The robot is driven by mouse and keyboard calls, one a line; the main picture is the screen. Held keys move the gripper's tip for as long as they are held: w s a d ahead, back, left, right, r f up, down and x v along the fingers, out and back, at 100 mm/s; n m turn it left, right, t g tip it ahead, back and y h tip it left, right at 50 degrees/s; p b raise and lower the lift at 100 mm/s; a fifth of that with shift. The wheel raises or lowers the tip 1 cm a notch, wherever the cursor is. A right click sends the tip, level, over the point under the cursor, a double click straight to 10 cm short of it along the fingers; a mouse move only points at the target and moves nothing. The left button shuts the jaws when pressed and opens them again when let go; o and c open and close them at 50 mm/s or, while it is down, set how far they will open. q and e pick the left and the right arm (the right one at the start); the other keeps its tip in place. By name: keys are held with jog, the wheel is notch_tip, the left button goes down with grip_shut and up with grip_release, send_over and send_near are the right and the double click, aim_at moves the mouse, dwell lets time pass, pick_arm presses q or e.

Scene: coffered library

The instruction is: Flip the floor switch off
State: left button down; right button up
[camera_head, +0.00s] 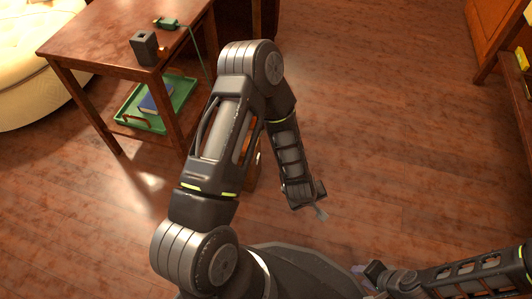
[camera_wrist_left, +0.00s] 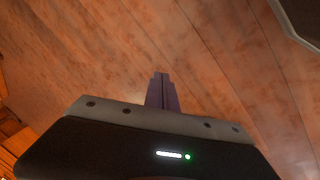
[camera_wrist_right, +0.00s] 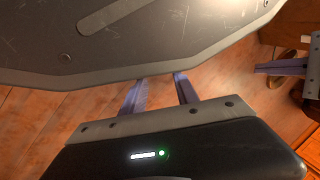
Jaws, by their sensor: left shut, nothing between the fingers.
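I cannot make out a floor switch in any view. In the head view, a small brown wooden thing (camera_head: 253,172) stands on the floor, mostly hidden behind my left arm; I cannot tell what it is. My left gripper (camera_head: 320,212) points down over the floor to the right of it, with nothing held. In the left wrist view its fingers (camera_wrist_left: 162,80) are together above bare floorboards. My right gripper (camera_head: 368,271) is low at the right of my base. In the right wrist view its fingers (camera_wrist_right: 160,82) are apart and empty, and the left gripper's fingers (camera_wrist_right: 280,68) also show.
A wooden side table (camera_head: 100,40) stands at the upper left with a dark grey block (camera_head: 145,47) and a green corded thing (camera_head: 168,23) on top. A green tray (camera_head: 124,118) holding a blue book (camera_head: 155,98) is on its lower shelf. The floor to the right (camera_head: 400,130) is clear.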

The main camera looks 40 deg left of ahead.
pick_arm(q)
jog(key=w+a+r+n+g+y+p, duration=0.2)
jog(key=a+n, duration=0.5)
jog(key=n, duration=0.7)
jog(key=w+a+r+n+g+y+p, duration=0.3)
jog(key=w+a+r+n, duration=0.3)
jog(key=n, duration=0.9)
jog(key=shift+a+r+g+p, duration=0.5)
jog(key=shift+r+p, duration=0.05)
jog(key=s+a+f+b, duration=0.2)
jog(key=a+f+b, duration=0.3)
jog(key=a+f, duration=0.2)
jog(key=shift+s+a+f, duration=0.35)
jog(key=shift+s+f, duration=0.05)
jog(key=shift+f, duration=0.35)
